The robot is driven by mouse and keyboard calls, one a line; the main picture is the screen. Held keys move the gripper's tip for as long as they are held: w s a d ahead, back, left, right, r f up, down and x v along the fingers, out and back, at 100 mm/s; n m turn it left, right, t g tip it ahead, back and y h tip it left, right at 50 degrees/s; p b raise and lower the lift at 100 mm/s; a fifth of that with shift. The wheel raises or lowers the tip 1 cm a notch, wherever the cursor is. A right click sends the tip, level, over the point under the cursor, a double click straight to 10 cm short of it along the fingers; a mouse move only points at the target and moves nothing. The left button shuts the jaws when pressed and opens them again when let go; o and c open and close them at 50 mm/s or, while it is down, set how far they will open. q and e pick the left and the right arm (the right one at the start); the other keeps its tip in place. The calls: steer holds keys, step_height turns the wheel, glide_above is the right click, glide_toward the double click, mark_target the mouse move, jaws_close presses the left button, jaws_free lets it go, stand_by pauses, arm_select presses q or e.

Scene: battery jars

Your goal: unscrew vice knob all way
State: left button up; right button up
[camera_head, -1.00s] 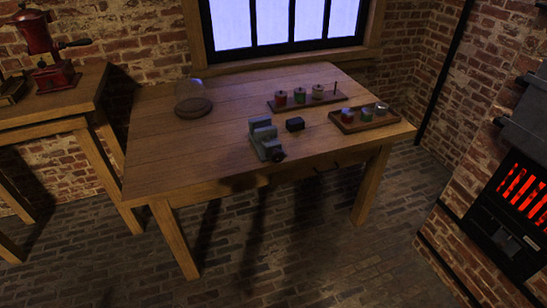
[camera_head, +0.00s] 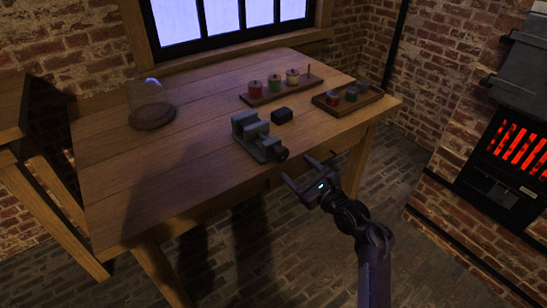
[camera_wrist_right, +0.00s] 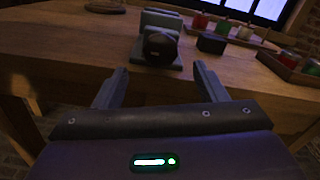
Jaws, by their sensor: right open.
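The grey vice (camera_head: 252,134) sits near the front edge of the wooden table (camera_head: 130,180). Its dark round knob (camera_head: 282,154) faces the front edge. In the right wrist view the knob (camera_wrist_right: 160,46) lies ahead of the fingers, roughly centred between them, with the vice body (camera_wrist_right: 160,20) behind it. My right gripper (camera_head: 307,171) is open and empty, just off the table's front edge, a little right of and in front of the knob, not touching it. Its two fingers also show in the right wrist view (camera_wrist_right: 158,88). My left gripper is out of view.
A small black block (camera_head: 281,115) lies right of the vice. A wooden rack with jars (camera_head: 262,97) and a tray with jars (camera_head: 330,109) stand farther right. A glass dome on a wooden base (camera_head: 153,121) stands at the back left. The table's front left is clear.

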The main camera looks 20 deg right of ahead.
mark_target(285, 157)
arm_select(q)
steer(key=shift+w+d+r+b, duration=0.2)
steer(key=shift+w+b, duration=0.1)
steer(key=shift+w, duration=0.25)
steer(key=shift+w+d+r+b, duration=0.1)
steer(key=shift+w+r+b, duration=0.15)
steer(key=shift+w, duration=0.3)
arm_select(e)
steer(key=x, duration=0.7)
steer(key=shift+w, duration=0.2)
steer(key=c, duration=1)
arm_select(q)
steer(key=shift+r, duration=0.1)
